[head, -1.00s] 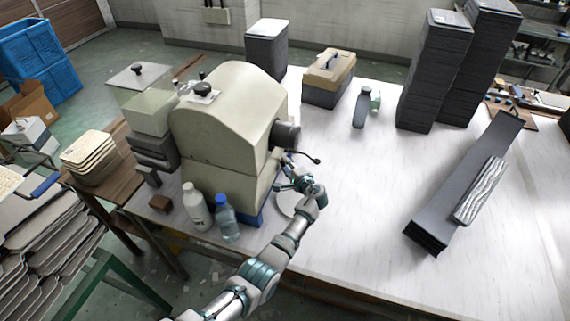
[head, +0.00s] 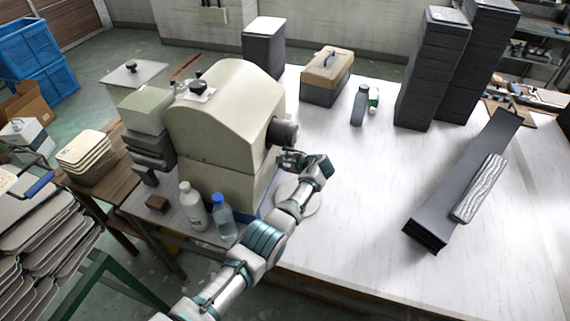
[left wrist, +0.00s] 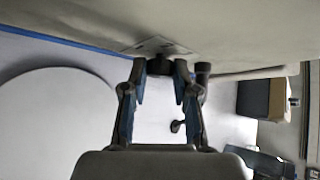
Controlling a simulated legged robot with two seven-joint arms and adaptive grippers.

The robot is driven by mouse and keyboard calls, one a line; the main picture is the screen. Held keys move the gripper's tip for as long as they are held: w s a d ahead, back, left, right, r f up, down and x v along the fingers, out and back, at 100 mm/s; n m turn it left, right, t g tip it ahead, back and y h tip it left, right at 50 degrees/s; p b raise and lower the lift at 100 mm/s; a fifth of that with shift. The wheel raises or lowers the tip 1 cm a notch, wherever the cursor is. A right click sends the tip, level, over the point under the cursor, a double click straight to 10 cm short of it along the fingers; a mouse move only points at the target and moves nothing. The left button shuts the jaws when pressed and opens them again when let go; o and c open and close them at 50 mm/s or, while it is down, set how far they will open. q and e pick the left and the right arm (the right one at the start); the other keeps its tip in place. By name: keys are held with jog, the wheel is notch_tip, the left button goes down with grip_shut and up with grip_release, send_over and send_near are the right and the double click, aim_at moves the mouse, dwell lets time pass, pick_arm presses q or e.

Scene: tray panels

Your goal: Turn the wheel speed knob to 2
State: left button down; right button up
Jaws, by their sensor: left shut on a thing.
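The beige machine (head: 230,110) stands on the left part of the white table. In the left wrist view, a small dark knob (left wrist: 160,62) sits on a pale plate (left wrist: 150,46) on the machine's face. My left gripper (left wrist: 161,72) has its fingertips on either side of this knob and is shut on it. The knob's marks and pointer are too small to read. In the head view, the left gripper (head: 289,160) is at the machine's right face, and the knob is hidden there. My right gripper is in neither view.
A dark cylinder (head: 284,133) juts from the machine above the gripper. A pale round disc (head: 312,208) lies below the wrist. A white bottle (head: 193,208) and a blue-capped bottle (head: 223,216) stand in front of the machine. The table's middle is clear.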

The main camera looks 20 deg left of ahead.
pick_arm(q)
jog(key=shift+s+d+f, duration=0.1)
jog(key=shift+d+f, duration=0.15)
jog(key=shift+f, duration=0.15)
jog(key=c, duration=0.9)
grip_release()
jog(key=shift+w, duration=0.25)
jog(key=shift+d+r, duration=0.1)
jog(key=shift+r, duration=0.05)
jog(key=v, duration=1.2)
